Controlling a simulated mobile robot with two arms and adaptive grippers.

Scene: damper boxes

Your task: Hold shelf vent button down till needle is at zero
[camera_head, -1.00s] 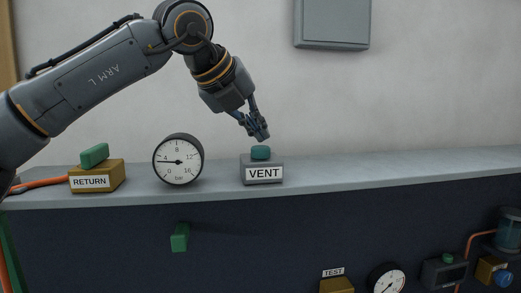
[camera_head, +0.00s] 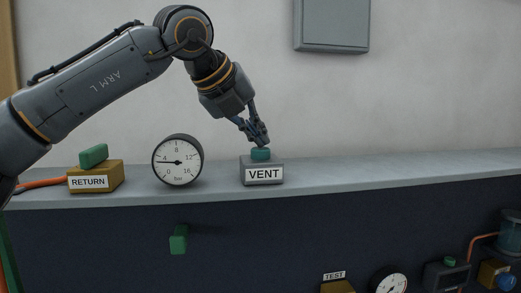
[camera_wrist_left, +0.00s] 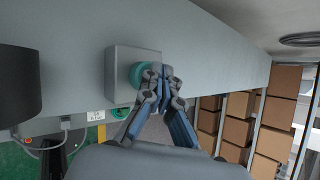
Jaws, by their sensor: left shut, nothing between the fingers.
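The grey VENT box (camera_head: 262,178) stands on the shelf (camera_head: 350,169) with a teal button (camera_head: 261,155) on top. My left gripper (camera_head: 261,143) is shut and empty, pointing down with its fingertips at the button's top. In the left wrist view the fingertips (camera_wrist_left: 163,76) overlap the edge of the teal button (camera_wrist_left: 137,74). I cannot tell how far the button is pressed. The round gauge (camera_head: 178,160) left of the box has its needle pointing left, near 4 bar. My right gripper is not in view.
An ochre RETURN box (camera_head: 97,176) with a green top piece (camera_head: 94,155) sits left of the gauge. A green block (camera_head: 179,240) sticks out of the shelf front. A TEST unit and a second gauge (camera_head: 389,282) are lower right. The shelf right of VENT is clear.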

